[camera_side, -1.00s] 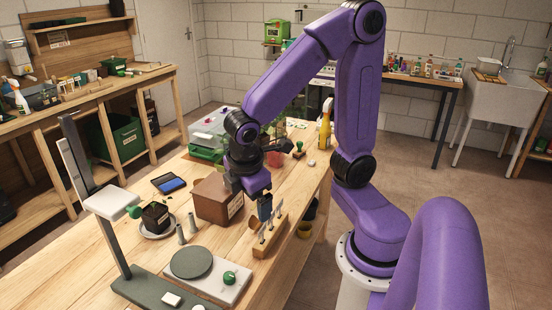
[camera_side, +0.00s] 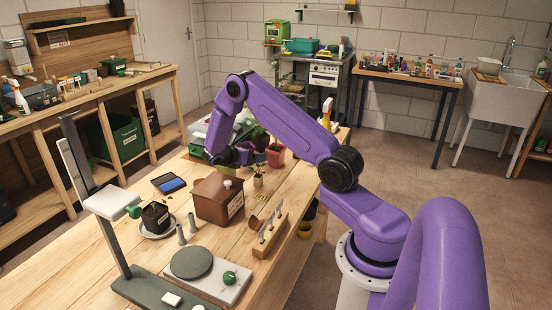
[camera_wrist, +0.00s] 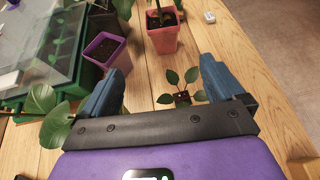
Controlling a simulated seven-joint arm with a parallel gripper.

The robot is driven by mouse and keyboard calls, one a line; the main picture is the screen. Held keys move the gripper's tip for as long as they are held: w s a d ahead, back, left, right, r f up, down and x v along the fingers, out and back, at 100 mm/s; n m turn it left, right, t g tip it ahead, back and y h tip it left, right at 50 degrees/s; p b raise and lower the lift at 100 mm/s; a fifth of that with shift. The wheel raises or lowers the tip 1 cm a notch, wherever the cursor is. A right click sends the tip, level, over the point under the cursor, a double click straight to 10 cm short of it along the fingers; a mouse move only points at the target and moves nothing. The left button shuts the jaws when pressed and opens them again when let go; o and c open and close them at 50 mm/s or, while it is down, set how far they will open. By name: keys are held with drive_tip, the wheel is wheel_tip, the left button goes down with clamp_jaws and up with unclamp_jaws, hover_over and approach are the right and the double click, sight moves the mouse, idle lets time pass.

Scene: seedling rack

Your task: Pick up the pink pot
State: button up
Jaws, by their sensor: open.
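The pink pot (camera_wrist: 164,40) holds soil and a plant and stands upright on the wooden bench, at the top middle of the wrist view. In the side view the pink pot (camera_side: 275,157) stands near the bench's right edge, beyond the brown box. My gripper (camera_wrist: 164,66) is open and empty, its two blue fingers spread wide. The pot lies ahead of the fingertips, apart from them. In the side view my gripper (camera_side: 236,157) is left of the pot, its fingers hard to make out.
A small leafy seedling pot (camera_wrist: 182,97) is between the fingers. The brown box (camera_side: 212,204) stands nearer the side camera. Bench right of the pink pot is mostly clear.

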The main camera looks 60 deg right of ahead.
sight(272, 153)
drive_tip(key=shift+n, duration=0.3)
drive_tip(key=x, duration=1.5)
drive_tip(key=shift+s+d, duration=0.2)
drive_tip(key=shift+s, duration=0.1)
drive_tip(key=shift+s+r+x, duration=0.1)
drive_tip(key=shift+r+x, duration=0.05)
drive_tip(key=shift+x, duration=1.2)
drive_tip(key=shift+s+r+x, duration=0.1)
drive_tip(key=shift+r+x, duration=0.05)
drive_tip(key=shift+x, duration=1.15)
drive_tip(key=shift+d, duration=0.15)
drive_tip(key=c, duration=1.1)
